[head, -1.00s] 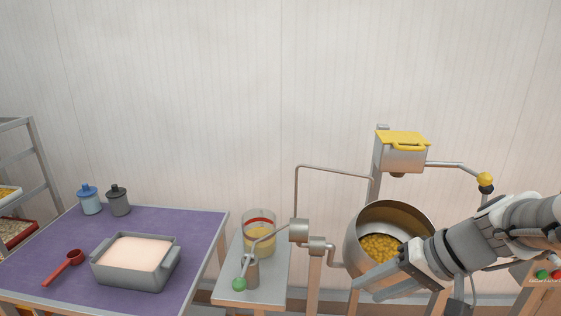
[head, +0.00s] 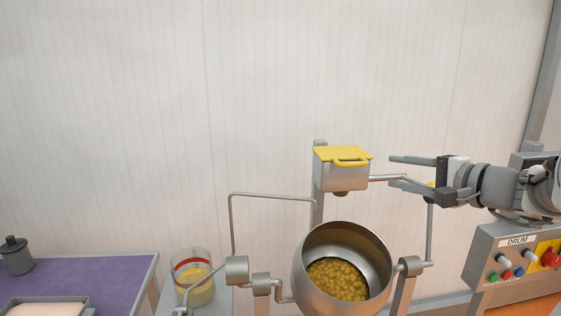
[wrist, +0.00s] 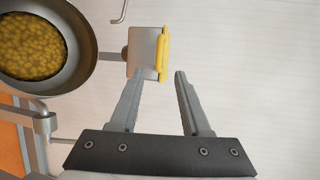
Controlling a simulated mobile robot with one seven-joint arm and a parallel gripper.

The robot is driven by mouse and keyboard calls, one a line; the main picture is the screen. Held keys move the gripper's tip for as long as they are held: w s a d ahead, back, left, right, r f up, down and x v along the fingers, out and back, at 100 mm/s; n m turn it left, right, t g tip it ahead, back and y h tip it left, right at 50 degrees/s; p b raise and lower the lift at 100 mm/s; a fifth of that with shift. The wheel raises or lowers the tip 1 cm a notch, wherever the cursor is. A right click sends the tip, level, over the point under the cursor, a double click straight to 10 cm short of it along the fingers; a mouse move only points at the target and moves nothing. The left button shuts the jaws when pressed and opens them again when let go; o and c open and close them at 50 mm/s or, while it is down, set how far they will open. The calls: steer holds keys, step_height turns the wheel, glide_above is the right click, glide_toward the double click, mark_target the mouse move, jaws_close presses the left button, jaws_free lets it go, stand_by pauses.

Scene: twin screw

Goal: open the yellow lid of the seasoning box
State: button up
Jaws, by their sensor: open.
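The seasoning box (head: 342,177) is a grey metal box on a post above the drum. Its yellow lid (head: 335,153) lies flat on top, closed, with a yellow handle (head: 351,163) at the front edge. My gripper (head: 390,170) is open and empty, to the right of the box and apart from it in the head view. In the wrist view the box (wrist: 144,52) and the yellow lid (wrist: 164,50) appear sideways, just beyond the fingertips of my gripper (wrist: 159,75). The lid lies ahead of the gap between the fingers.
A metal drum (head: 382,262) with yellow pieces stands below the box. A control panel (head: 515,240) marked DRUM is at right. The wall side above the box is clear.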

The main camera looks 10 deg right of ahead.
mark_target(353, 164)
steer(key=p+x, duration=0.1)
steer(key=x, duration=1.3)
steer(key=shift+w+f+p, duration=0.1)
steer(key=shift+f+p, duration=0.05)
steer(key=shift+p, duration=0.25)
jaws_close()
stand_by(0.5)
